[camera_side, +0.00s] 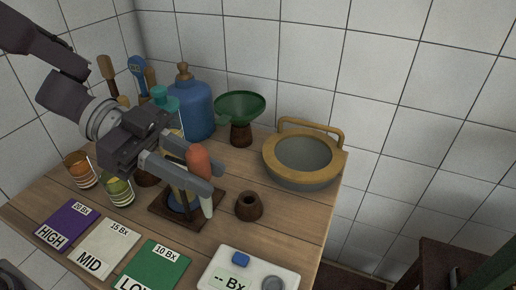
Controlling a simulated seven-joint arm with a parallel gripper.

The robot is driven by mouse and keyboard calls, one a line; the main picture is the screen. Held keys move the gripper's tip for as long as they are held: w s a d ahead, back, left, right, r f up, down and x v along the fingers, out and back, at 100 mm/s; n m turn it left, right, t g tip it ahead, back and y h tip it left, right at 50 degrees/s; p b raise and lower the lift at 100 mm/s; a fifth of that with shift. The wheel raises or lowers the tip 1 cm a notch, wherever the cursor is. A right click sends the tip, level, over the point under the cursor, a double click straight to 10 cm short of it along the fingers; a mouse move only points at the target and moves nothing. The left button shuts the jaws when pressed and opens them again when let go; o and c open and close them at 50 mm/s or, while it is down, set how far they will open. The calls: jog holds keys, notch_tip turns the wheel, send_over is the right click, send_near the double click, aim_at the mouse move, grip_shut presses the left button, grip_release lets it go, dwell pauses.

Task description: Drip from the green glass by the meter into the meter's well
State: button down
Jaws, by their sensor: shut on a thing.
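My gripper (200,178) is shut on a dropper with an orange-red bulb (199,157). Its pale tip (207,207) points down at the right edge of a dark wooden stand (165,213); I cannot tell whether it touches. A green striped glass (118,191) stands to the left of the stand, behind the colour cards and apart from the meter. The white meter (227,266) lies at the front edge, partly cut off by the picture.
An orange glass (76,167) stands left of the green one. Purple HIGH (66,222), white MID (108,245) and green LOW (153,266) cards lie in front. A small brown holder (249,206), green funnel (240,105), blue demijohn (198,110) and grey basin (305,155) stand behind or right.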

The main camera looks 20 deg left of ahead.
jog(key=a+f+n+t, duration=0.1)
jog(key=a+f, duration=0.2)
jog(key=a, duration=0.3)
jog(key=a+f, duration=0.3)
jog(key=a, duration=0.4)
jog(key=w+a+r+n+t+y, duration=0.1)
jog(key=w+a+n+t+y, duration=0.1)
jog(key=a, duration=0.6)
jog(key=w+a+n+t+y, duration=0.1)
jog(key=a+n+t, duration=0.3)
jog(key=a, duration=0.4)
jog(key=shift+w+a+r+n+t+y, duration=0.4)
jog(key=shift+w+t, duration=0.05)
jog(key=shift+t, duration=0.15)
notch_tip(320, 180, down, 7)
jog(key=shift+f, duration=0.15)
notch_tip(320, 180, up, 8)
jog(key=shift+f, duration=0.2)
